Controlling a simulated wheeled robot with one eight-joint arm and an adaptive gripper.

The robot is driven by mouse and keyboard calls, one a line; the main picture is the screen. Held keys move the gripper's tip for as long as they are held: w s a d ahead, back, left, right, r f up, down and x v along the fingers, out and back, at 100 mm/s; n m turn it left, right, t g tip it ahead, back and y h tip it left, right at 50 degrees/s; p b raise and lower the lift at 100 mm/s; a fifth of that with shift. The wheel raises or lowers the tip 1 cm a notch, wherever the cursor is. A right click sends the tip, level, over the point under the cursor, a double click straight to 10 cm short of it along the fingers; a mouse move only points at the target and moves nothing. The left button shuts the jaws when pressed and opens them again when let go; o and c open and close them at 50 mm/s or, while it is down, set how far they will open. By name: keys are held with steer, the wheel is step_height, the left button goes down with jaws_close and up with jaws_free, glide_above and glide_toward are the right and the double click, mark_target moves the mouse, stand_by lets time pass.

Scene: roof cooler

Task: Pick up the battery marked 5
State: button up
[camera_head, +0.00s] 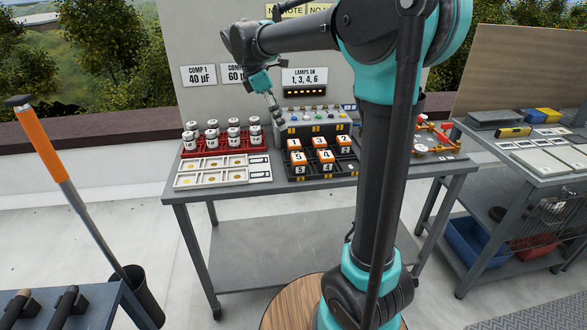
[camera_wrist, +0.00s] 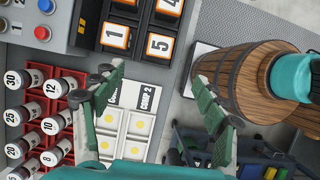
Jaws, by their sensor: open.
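Orange-topped batteries (camera_head: 325,155) with white number labels stand in a black rack (camera_head: 349,170) on the bench. In the head view a 5 (camera_head: 299,170) shows at the rack's front left, beside a 4. In the wrist view the 5 (camera_wrist: 160,45) is at upper middle, with a 1 (camera_wrist: 115,36) left of it and a 4 above. I cannot tell whether the front 5 is on a battery or a rack label. My gripper (camera_head: 271,103) is open and empty above the bench, left of the rack. In the wrist view its spread fingers (camera_wrist: 156,90) lie below the 5.
White numbered canisters (camera_head: 213,128) stand in a red rack (camera_head: 237,147) left of the batteries. A grey control box (camera_head: 311,117) stands behind the batteries. A second bench (camera_head: 500,152) is at right.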

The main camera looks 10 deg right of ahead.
mark_target(298, 157)
steer(key=x, duration=1.7)
steer(key=shift+s+f, duration=0.1)
steer(key=c, duration=1.5)
steer(key=shift+c, duration=0.2)
